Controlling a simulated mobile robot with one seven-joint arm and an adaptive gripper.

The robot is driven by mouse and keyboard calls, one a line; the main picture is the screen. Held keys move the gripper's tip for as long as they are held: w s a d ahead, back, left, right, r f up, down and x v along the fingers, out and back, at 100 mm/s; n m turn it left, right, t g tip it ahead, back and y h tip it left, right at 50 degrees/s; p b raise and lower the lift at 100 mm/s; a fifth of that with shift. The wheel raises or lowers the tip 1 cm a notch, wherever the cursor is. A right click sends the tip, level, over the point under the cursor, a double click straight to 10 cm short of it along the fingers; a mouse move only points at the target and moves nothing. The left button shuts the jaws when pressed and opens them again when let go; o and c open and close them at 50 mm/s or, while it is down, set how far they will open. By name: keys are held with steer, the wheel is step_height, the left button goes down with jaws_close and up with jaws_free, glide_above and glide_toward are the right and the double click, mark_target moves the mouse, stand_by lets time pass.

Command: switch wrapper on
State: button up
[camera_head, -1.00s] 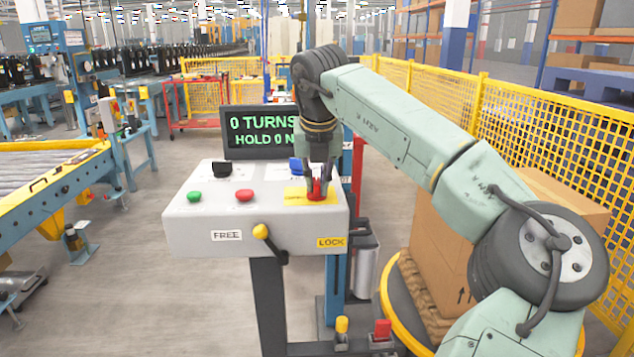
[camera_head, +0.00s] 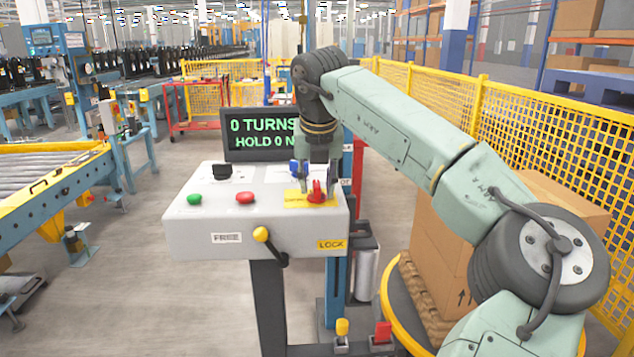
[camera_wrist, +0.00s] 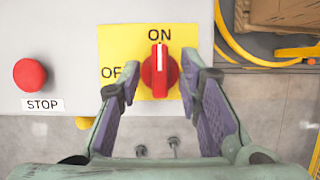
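The red rotary switch (camera_head: 317,193) sits on a yellow plate on the grey control box (camera_head: 220,232). In the wrist view the red knob (camera_wrist: 159,71) has its white mark pointing up at the ON label; the OFF label (camera_wrist: 112,71) is at its left, partly covered by a finger. My gripper (camera_wrist: 163,88) is open, with its fingers apart on either side of the knob and gaps between them and it. In the head view my gripper (camera_head: 318,194) is down at the switch.
The box carries a green button (camera_head: 194,199), a red STOP button (camera_head: 245,197), a black knob (camera_head: 222,170) and a blue switch (camera_head: 299,168). A yellow-knobbed lever (camera_head: 261,234) is at FREE. The display (camera_head: 262,134) reads 0 turns. Cartons (camera_head: 440,250) stand at right.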

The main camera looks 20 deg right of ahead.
steer(key=v, duration=1.2)
